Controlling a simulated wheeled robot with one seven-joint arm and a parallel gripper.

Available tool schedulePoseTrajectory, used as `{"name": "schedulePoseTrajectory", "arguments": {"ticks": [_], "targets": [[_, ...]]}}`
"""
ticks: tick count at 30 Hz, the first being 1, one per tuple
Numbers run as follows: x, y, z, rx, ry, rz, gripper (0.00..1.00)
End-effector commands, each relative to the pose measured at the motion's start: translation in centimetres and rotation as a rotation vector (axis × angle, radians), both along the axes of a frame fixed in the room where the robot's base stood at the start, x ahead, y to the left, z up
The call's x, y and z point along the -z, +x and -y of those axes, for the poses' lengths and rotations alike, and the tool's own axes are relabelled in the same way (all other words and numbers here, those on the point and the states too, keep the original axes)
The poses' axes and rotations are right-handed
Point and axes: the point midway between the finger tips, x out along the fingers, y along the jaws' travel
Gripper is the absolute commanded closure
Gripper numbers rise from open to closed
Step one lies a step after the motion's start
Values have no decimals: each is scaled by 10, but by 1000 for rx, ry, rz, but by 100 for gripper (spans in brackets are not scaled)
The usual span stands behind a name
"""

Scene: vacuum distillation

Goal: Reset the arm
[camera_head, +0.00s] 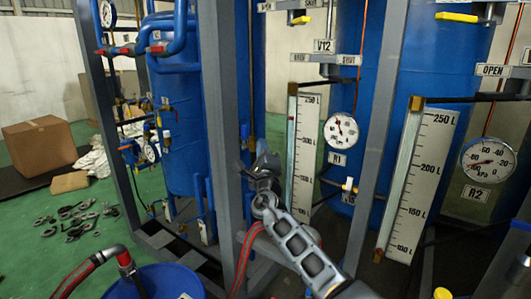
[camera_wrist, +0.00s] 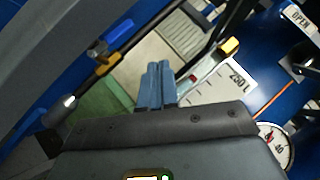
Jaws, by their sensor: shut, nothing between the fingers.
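I cannot tell from the head view how far the gripper is from the frame.
Blue tanks (camera_head: 425,60) stand in a grey metal frame (camera_head: 218,130). Level scales (camera_head: 415,185), gauge R1 (camera_head: 341,131) and gauge R2 (camera_head: 487,160) are on the right. A blue drum (camera_head: 160,282) stands at lower left.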

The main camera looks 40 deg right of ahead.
Motion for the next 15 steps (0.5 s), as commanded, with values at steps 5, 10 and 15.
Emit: {"name": "schedulePoseTrajectory", "arguments": {"ticks": [5,10,15], "targets": [[2,-24,-11,0,2,1,100],[2,-36,-17,0,1,0,100],[2,-39,-18,1,-1,0,100]]}}
